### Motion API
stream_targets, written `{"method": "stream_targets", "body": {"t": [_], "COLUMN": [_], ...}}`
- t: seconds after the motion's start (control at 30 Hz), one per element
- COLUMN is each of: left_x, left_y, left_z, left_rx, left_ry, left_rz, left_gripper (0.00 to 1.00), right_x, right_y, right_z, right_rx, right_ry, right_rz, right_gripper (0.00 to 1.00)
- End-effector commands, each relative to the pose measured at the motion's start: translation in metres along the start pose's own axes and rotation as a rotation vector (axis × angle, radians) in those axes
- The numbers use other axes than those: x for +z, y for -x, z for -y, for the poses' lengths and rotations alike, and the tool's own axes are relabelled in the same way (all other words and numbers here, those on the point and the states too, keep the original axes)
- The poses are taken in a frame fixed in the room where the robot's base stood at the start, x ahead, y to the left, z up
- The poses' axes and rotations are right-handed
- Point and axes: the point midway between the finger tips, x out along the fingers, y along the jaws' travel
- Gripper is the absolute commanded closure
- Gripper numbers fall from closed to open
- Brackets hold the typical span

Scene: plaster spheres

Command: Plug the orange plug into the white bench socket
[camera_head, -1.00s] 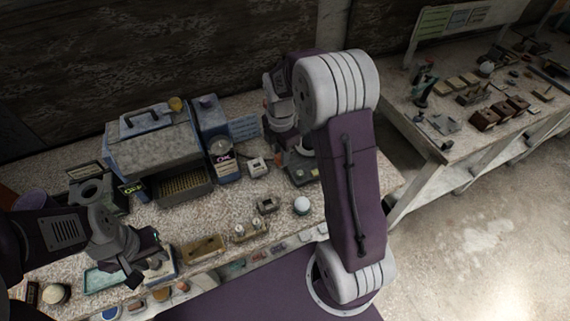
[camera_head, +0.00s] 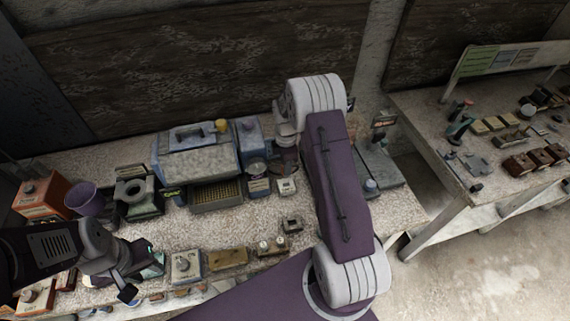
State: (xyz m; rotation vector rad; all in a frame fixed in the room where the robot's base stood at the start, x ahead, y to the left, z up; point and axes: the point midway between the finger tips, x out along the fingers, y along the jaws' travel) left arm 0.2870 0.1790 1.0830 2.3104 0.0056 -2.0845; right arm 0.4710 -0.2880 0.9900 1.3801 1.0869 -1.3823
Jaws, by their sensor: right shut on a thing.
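A small white box (camera_head: 287,187) lies on the bench top just left of my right arm; it may be the white bench socket, but it is too small to be sure. My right gripper (camera_head: 289,160) points down behind my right forearm, near the back of the white box. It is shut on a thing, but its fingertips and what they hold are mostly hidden. I cannot make out the orange plug. My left gripper (camera_head: 139,272) is at the front left of the bench, its fingers apart, with nothing seen between them.
A grey-blue toolbox (camera_head: 196,158) stands at the back over a slotted tray (camera_head: 216,195). A purple pot (camera_head: 84,197) and orange box (camera_head: 42,194) stand at the left. Small boxes (camera_head: 186,266) line the front. A second bench (camera_head: 440,165) stands at the right.

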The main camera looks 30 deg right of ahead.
Motion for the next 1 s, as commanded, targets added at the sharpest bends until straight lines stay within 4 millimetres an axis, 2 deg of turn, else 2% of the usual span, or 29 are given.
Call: {"method": "stream_targets", "body": {"t": [0.1, 0.6, 1.0], "left_x": [0.0, 0.003, 0.003], "left_y": [0.002, -0.029, -0.029], "left_z": [0.0, 0.001, 0.001], "left_rx": [0.0, 0.0, 0.0], "left_ry": [0.0, 0.0, 0.0], "left_rz": [0.0, 0.0, 0.0], "left_gripper": [0.64, 0.64, 0.64], "right_x": [0.0, 0.0, 0.0], "right_y": [-0.001, -0.047, -0.048], "right_z": [0.0, 0.0, 0.0], "right_rx": [-0.001, -0.001, 0.0], "right_ry": [0.0, 0.0, 0.0], "right_rz": [0.0, 0.0, 0.0], "right_gripper": [1.0, 1.0, 1.0]}}
